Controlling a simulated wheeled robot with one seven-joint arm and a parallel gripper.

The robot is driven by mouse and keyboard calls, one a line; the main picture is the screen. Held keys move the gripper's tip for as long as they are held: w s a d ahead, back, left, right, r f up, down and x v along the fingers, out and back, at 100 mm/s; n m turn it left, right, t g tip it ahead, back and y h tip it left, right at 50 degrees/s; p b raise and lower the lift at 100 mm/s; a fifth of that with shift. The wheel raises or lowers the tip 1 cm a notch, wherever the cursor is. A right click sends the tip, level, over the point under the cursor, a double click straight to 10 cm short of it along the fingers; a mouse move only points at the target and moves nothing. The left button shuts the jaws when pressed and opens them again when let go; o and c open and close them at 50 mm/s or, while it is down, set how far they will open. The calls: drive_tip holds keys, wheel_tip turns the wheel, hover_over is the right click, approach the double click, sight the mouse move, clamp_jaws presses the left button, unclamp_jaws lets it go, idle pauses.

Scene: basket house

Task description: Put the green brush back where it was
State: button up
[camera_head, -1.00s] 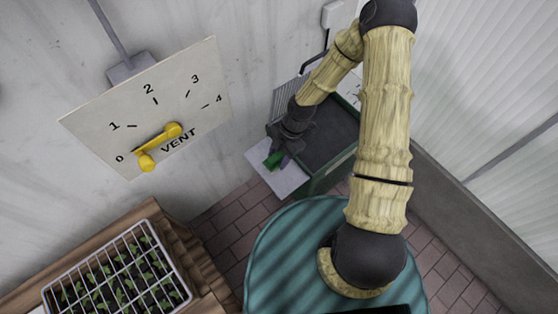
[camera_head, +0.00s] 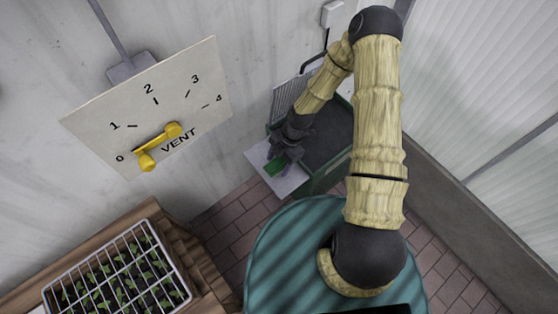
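The green brush (camera_head: 275,167) shows as a small green patch at the pale grey shelf (camera_head: 286,186) on the left side of the dark green cart. My gripper (camera_head: 281,159) is right at the brush, over the shelf, and partly covers it. The fingers are dark and small in this view. I cannot tell whether they are closed on the brush or apart around it, or whether the brush rests fully on the shelf.
The dark cart (camera_head: 323,177) has a raised-rim black top beside the shelf. A vent dial panel (camera_head: 100,113) with a yellow lever (camera_head: 158,143) hangs on the left wall. A caged seedling tray (camera_head: 180,268) stands on wood at lower left. Brick floor (camera_head: 233,222) lies between.

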drive_tip(key=shift+o, duration=0.2)
drive_tip(key=shift+r, duration=0.1)
drive_tip(key=v, duration=1.2)
drive_tip(key=shift+b, duration=0.35)
drive_tip(key=shift+s+r, duration=0.1)
drive_tip(key=shift+r, duration=0.05)
drive_tip(key=s+d+r+m+t+h, duration=0.2)
drive_tip(key=s+d+r+m, duration=0.2)
drive_tip(key=r+m, duration=0.5)
drive_tip(key=s+d+r+m+t+h, duration=0.1)
drive_tip(key=s+d+r+m+t, duration=0.2)
drive_tip(key=r+m, duration=0.6)
drive_tip(key=shift+s+d+r+m+h, duration=0.35)
drive_tip(key=shift+s+m, duration=0.6)
drive_tip(key=shift+m, duration=2.45)
